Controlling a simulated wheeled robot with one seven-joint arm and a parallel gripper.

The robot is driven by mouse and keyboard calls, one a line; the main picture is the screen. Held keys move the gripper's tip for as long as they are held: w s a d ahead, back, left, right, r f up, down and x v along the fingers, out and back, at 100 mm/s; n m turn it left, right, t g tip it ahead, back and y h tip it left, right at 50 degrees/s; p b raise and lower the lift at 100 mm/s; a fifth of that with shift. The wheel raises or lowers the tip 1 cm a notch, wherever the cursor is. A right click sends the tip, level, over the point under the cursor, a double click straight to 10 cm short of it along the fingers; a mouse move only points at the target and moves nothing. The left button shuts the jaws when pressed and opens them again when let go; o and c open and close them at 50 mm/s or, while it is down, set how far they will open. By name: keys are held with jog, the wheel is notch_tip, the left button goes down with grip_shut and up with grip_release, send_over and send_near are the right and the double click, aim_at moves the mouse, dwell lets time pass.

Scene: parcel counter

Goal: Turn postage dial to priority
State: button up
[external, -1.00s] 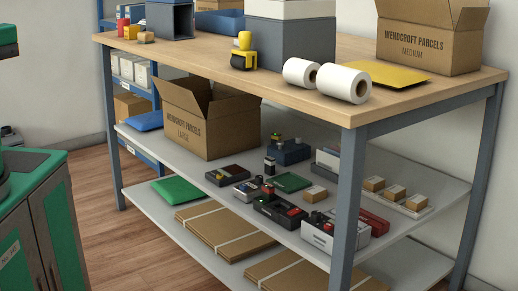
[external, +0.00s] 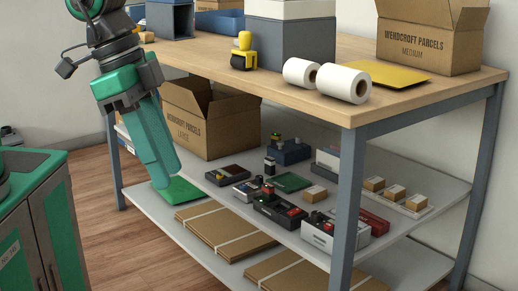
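No dial marked for postage or priority can be made out. Several small dark devices sit on the middle shelf (external: 225,206), including a black one with red parts (external: 280,210), a grey and black one (external: 333,232) and a dark blue one (external: 289,151). Their knobs and labels are too small to read. My gripper (external: 166,184) points down at the left of the table, left of these devices and apart from them. Its long green fingers look close together from this side, and the gap between them does not show. Nothing is seen in it.
A green packet (external: 187,191) lies by my fingertips in the picture. A large open carton (external: 205,123) stands behind the gripper. The tabletop (external: 300,93) overhangs the shelf, and a grey table leg (external: 347,205) stands at the front corner.

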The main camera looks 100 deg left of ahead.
jog(key=w+a+f+n+t+y, duration=0.1)
jog(key=w+a+f+n, duration=0.1)
jog(key=w+a+f, duration=0.5)
jog(key=w+a+f+n+t+y, duration=0.1)
jog(key=w+a+f+n, duration=0.15)
jog(key=w+a, duration=0.45)
jog(key=w+a+f+n+t+y, duration=0.1)
jog(key=w+a+f+t, duration=0.1)
jog(key=w+a+f, duration=0.5)
jog(key=s+a+f+n+t+y, duration=0.1)
jog(key=a+f+y, duration=0.1)
jog(key=a+f, duration=0.45)
jog(key=s+a+f+n+y, duration=0.1)
jog(key=a+f+n+y, duration=0.15)
jog(key=a, duration=0.75)
jog(key=n+t+y, duration=0.1)
jog(key=n+y, duration=0.2)
jog(key=y, duration=0.5)
send_near(313, 217)
jog(key=shift+h, duration=0.25)
jog(key=x, duration=0.5)
jog(key=shift+w+a+r, duration=0.25)
jog(key=shift+w+a, duration=0.2)
jog(key=shift+a, duration=0.15)
jog(key=shift+x, duration=1.2)
